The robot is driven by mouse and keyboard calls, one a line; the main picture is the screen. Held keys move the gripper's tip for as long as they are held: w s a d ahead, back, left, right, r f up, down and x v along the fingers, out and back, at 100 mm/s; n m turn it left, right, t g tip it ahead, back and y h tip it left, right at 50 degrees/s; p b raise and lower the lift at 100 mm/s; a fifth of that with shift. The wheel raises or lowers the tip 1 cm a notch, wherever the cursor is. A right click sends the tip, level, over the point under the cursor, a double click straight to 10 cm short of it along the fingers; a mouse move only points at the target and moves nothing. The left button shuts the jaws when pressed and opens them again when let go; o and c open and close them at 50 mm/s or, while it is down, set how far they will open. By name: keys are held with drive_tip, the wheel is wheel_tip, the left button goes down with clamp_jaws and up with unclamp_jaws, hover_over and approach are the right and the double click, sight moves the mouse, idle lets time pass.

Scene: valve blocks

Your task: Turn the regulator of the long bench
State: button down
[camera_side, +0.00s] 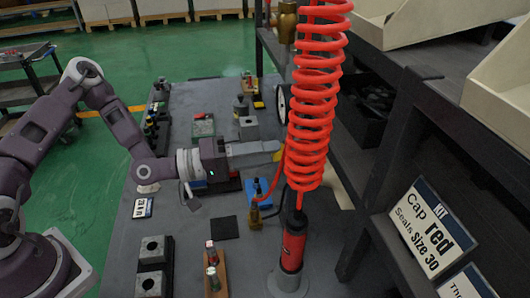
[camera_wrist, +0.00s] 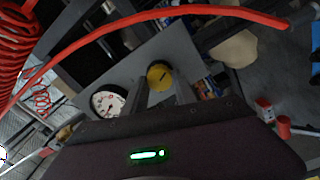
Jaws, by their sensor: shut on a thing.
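The regulator shows as a yellow knob (camera_wrist: 159,75) on a grey panel (camera_wrist: 180,48), beside a round white gauge (camera_wrist: 108,101) in the wrist view. In the side view the knob (camera_side: 279,151) is a small yellow patch left of the red coiled hose, mostly hidden by the hose and my fingers. My gripper (camera_side: 270,148) reaches right, level above the bench (camera_side: 190,250), with its fingers shut on the knob. The fingers also show in the wrist view, ending at the knob's lower edge. The gauge (camera_side: 281,98) is partly behind the hose in the side view.
A red coiled hose (camera_side: 318,90) hangs close to the fingertips, above a red cylinder (camera_side: 293,245). Dark shelving (camera_side: 400,160) stands at the right. Several valve blocks and small fittings, including a blue block (camera_side: 258,194), stand on the bench below my gripper.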

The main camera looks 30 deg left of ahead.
idle(0.3)
drive_tip(key=c, duration=1)
unclamp_jaws()
drive_tip(key=v, duration=0.7)
drive_tip(key=shift+f+m, duration=0.1)
drive_tip(key=shift+m, duration=0.2)
